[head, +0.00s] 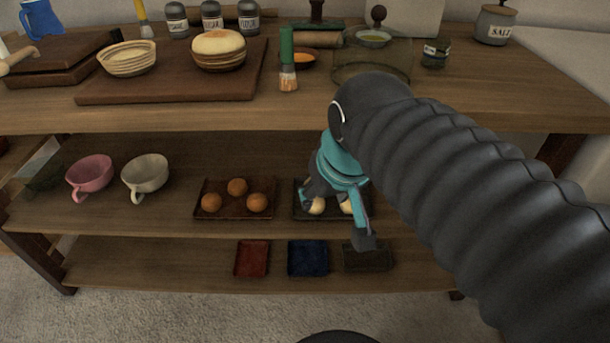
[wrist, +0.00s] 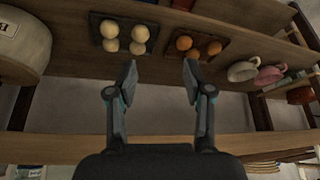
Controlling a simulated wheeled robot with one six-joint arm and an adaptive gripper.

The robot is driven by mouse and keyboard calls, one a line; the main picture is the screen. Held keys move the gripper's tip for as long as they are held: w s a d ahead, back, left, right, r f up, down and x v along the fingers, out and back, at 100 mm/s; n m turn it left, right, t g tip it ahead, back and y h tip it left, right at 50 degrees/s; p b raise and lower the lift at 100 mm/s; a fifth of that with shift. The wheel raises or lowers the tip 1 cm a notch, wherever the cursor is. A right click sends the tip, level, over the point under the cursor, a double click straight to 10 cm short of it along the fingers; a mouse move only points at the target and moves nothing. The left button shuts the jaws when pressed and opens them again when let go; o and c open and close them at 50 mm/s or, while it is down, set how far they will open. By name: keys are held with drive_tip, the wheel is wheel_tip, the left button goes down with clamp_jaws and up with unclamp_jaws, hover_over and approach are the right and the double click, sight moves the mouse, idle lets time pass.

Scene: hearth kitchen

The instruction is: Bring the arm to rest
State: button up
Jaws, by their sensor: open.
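My gripper (wrist: 160,82) is open and empty in the wrist view, its two fingers apart with bare shelf and floor showing between them. In the head view my gripper (head: 336,215) hangs in front of the middle shelf (head: 110,210), before the dark tray (head: 300,212) of pale round things (head: 317,206), and partly hides them. In the wrist view that tray (wrist: 97,42) holds several pale round things (wrist: 138,32), beyond my left finger. My fingertips look apart from the tray; the exact gap cannot be told.
A tray of brown eggs (head: 237,187) and two cups, pink (head: 90,174) and cream (head: 146,175), stand on the middle shelf. Red (head: 252,259), blue (head: 307,258) and dark (head: 368,258) trays lie on the lower shelf. The crowded tabletop (head: 200,118) overhangs above.

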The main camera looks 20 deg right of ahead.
drive_tip(key=shift+t, duration=0.3)
drive_tip(key=f, duration=0.1)
drive_tip(key=s+f, duration=0.2)
drive_tip(key=f, duration=0.1)
drive_tip(key=shift+s+f, duration=0.1)
drive_tip(key=shift+s, duration=0.15)
idle(0.6)
